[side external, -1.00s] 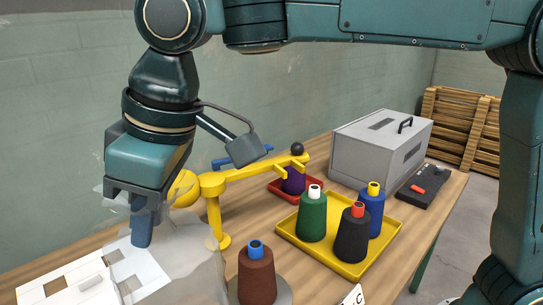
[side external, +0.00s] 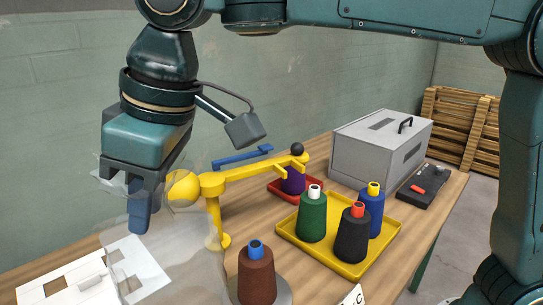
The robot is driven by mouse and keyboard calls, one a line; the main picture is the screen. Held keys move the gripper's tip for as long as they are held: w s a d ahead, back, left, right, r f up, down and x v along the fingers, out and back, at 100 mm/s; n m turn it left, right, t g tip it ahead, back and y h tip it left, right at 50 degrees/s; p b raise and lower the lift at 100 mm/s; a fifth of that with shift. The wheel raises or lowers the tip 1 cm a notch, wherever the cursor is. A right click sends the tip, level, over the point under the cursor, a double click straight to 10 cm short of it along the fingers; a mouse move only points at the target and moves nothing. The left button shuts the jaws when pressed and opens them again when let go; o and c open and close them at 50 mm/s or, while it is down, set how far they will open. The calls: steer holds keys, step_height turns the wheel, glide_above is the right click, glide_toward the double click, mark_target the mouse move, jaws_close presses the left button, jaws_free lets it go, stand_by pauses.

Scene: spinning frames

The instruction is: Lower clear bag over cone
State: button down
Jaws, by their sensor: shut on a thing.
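My gripper (side external: 140,215) is at the left, pointing down, its blue fingers shut on the top of a clear bag (side external: 180,255). The bag hangs below and to the right of the fingers, see-through and hard to outline. A brown cone (side external: 256,275) with a blue tip stands on a grey round base (side external: 285,293) at the bottom centre. The bag's right edge shows close to the cone's left side. I cannot tell whether they touch. The bag's lower end runs out of view.
A yellow stand (side external: 214,215) with a ball and arm rises behind the bag. A yellow tray (side external: 350,265) holds green, black and blue cones. A purple cone (side external: 293,181) sits in a red tray (side external: 275,187). A grey box (side external: 375,150) stands behind. White panels (side external: 70,280) lie at left.

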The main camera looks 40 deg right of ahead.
steer(key=w+d+r, duration=0.1)
steer(key=w+d, duration=0.3)
steer(key=d, duration=0.6)
steer(key=w+d+r, duration=0.2)
steer(key=w+d, duration=0.2)
steer(key=d, duration=0.7)
steer(key=shift+f, duration=0.1)
